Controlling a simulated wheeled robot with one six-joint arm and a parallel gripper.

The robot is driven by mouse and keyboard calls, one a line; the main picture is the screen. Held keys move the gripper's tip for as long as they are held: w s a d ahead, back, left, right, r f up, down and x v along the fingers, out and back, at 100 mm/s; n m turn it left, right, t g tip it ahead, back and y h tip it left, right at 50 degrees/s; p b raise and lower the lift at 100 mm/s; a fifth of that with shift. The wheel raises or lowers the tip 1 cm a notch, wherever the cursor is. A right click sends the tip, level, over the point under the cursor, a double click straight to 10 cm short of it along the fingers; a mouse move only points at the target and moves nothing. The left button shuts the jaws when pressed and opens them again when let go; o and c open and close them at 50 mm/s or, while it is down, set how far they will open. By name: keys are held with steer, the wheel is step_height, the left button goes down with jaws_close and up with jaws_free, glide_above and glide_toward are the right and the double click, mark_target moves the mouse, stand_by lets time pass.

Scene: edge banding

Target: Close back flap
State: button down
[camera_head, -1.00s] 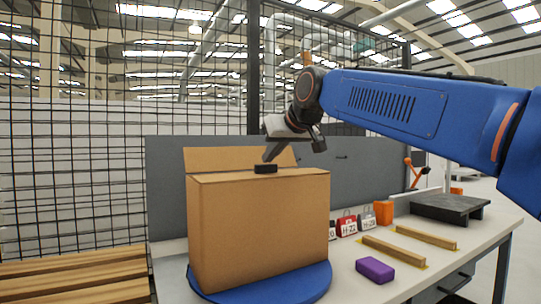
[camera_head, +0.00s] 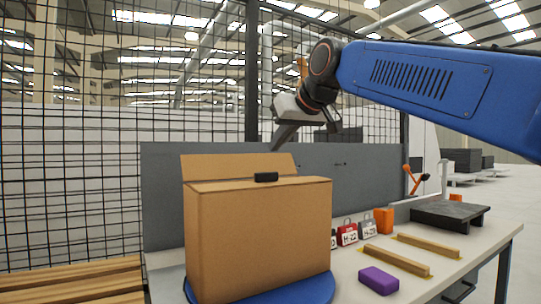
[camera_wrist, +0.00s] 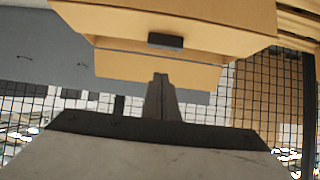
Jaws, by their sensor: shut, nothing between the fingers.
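The cardboard box (camera_head: 260,240) stands on a blue round turntable (camera_head: 310,292). Its back flap (camera_head: 235,166) stands up and tilts at the rear edge of the box. A small black block (camera_head: 266,177) sits at the top of the box, in front of the flap. In the wrist view the box (camera_wrist: 170,18), the black block (camera_wrist: 165,41) and the back flap (camera_wrist: 155,68) show upside down. My gripper (camera_head: 280,142) is shut and empty, above and behind the flap, apart from it in the head view. Its fingers also show in the wrist view (camera_wrist: 161,85).
A purple block (camera_head: 378,280), wooden strips (camera_head: 397,260), red and grey tagged padlocks (camera_head: 347,232), an orange block (camera_head: 384,219) and a dark plate (camera_head: 449,214) lie to the right on the table. A grey panel (camera_head: 165,200) and wire fence stand behind.

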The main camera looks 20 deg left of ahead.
steer(key=a+r+v, duration=0.1)
steer(key=v, duration=0.7)
steer(key=g+h, duration=0.1)
steer(key=h, duration=0.1)
glide_above(269, 173)
steer(key=s+d, duration=0.1)
steer(key=d, duration=0.1)
steer(key=f, duration=0.6)
steer(key=shift+s+a+f, duration=0.15)
steer(key=shift+a+f, duration=0.05)
steer(key=shift+f, duration=0.05)
step_height(269, 173, down, 3)
steer(key=shift+r, duration=0.2)
steer(key=shift+f, duration=0.7)
steer(key=shift+a+f, duration=0.15)
steer(key=shift+f, duration=0.4)
